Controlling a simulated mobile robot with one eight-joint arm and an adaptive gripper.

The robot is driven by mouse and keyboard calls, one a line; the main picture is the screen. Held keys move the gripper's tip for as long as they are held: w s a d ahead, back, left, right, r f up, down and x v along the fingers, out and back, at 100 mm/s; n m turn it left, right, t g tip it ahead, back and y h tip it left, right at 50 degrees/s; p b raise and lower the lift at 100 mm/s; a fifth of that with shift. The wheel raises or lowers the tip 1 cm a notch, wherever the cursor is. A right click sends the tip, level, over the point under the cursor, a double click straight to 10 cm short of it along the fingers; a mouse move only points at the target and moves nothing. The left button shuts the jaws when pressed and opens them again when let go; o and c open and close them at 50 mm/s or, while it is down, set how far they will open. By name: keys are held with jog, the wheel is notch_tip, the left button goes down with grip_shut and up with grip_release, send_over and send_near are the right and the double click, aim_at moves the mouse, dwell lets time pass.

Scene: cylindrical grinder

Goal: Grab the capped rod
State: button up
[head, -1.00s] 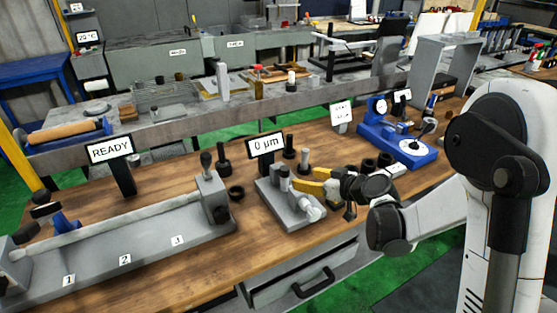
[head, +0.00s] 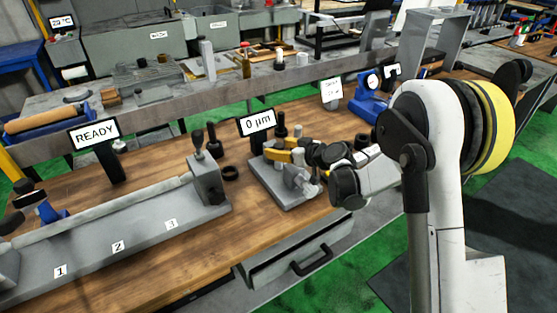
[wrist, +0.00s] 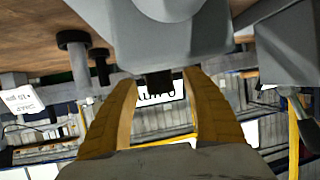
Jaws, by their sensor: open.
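My gripper (head: 280,149) has yellow fingers and reaches over the grey gauge stand (head: 283,192) under the "0 µm" display (head: 257,122). In the wrist view its fingers (wrist: 160,84) are apart, with the grey gauge body (wrist: 175,38) close in front and a small dark part between the tips. I cannot tell for sure which piece is the capped rod. Dark upright rods with wider ends stand on the bench: one left of the display (head: 212,141), another behind my gripper (head: 281,124).
A long fixture (head: 120,245) holding a pale bar (head: 110,206) fills the bench's left side. A black ring (head: 231,173) lies left of the gauge. A blue instrument (head: 368,103) stands to the right. The bench front between fixture and gauge is clear.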

jog(key=shift+w+a+f, duration=0.1)
jog(key=shift+w+a, duration=0.1)
jog(key=shift+s, duration=0.1)
jog(key=shift+c, duration=0.5)
grip_shut()
jog(key=shift+r, duration=0.25)
